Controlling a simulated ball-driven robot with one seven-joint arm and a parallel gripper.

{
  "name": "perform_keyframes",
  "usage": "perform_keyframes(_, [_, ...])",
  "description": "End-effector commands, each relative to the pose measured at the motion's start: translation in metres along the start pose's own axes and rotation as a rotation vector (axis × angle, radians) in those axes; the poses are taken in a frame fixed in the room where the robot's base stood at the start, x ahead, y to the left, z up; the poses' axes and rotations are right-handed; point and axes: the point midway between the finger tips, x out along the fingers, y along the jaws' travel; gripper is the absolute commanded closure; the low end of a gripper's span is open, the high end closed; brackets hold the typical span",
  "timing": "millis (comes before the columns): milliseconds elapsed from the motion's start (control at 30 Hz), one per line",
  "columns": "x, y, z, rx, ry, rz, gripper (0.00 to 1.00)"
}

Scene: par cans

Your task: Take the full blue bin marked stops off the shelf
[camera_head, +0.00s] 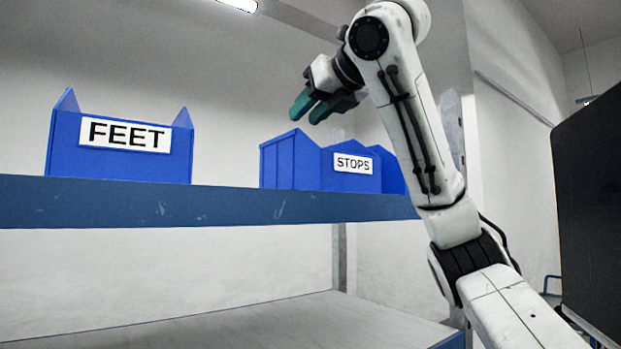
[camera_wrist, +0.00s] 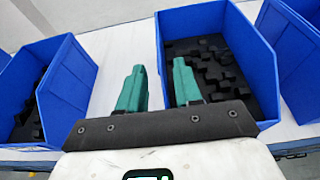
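The blue bin marked STOPS (camera_head: 310,170) stands on the shelf in the head view, its white label facing me. What appears to be the same bin is right of centre in the wrist view (camera_wrist: 250,50), with many black parts (camera_wrist: 212,55) inside. My gripper (camera_head: 309,108) hangs above the bin's left part in the head view. In the wrist view its two green fingers (camera_wrist: 157,67) are apart with nothing between them. They line up with either side of the bin's left wall. I see no contact with the bin.
The blue bin marked FEET (camera_head: 120,160) stands left on the same shelf (camera_head: 200,208), with a gap between. Another blue bin (camera_head: 388,172) is close on the right of STOPS. A lower shelf (camera_head: 290,325) looks bare. A dark panel (camera_head: 588,215) is at far right.

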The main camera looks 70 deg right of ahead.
Motion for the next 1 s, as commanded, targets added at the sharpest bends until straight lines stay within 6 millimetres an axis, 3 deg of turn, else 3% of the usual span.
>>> perform_keyframes(100, [0.015,0.000,0.001,0.002,0.001,0.001,0.66])
perform_keyframes(367, [0.030,0.001,0.001,0.003,0.001,0.001,0.66])
perform_keyframes(700, [0.072,0.002,-0.001,0.003,0.001,0.000,0.66])
perform_keyframes(900, [0.074,0.002,-0.002,0.002,-0.001,0.000,0.66])
perform_keyframes(1000, [0.074,0.002,-0.002,0.003,-0.001,0.000,0.74])
